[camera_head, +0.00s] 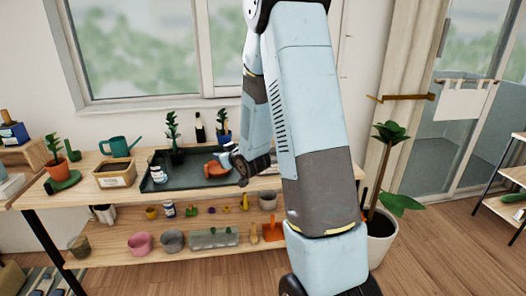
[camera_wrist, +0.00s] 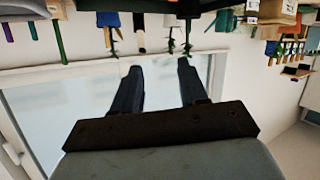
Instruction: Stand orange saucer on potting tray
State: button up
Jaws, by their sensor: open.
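The orange saucer (camera_head: 215,169) rests on the right part of the dark potting tray (camera_head: 203,182), on the bench top. I cannot tell whether its far edge is tilted up. My gripper (camera_head: 237,163) is just right of the saucer in the head view, and part of the saucer is hidden behind it. In the wrist view my gripper (camera_wrist: 158,68) has its two fingers wide apart with nothing between them. The saucer cannot be made out in the wrist view.
A potted plant (camera_head: 175,140) and a small white-and-blue jar (camera_head: 158,175) stand on the tray. A teal watering can (camera_head: 119,146) and a tan box planter (camera_head: 114,174) stand left of it. A dark bottle (camera_head: 200,128) is behind. The lower shelf holds several pots.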

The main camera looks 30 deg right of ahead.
jog(key=s+r+m+g+h, duration=0.2)
jog(key=s+r+g+h, duration=0.15)
jog(key=s+r, duration=1.1)
jog(key=s+a+r+g, duration=0.1)
jog(key=s+r+g, duration=0.1)
jog(key=s, duration=0.9)
jog(key=s+a+r+m+g+y, duration=0.1)
jog(key=s+a+r+g, duration=0.1)
jog(key=s, duration=0.9)
jog(key=shift+s+r+g, duration=0.35)
jog(key=shift+r+g, duration=0.1)
jog(key=shift+r, duration=0.25)
jog(key=shift+y, duration=0.25)
jog(key=shift+w, duration=0.2)
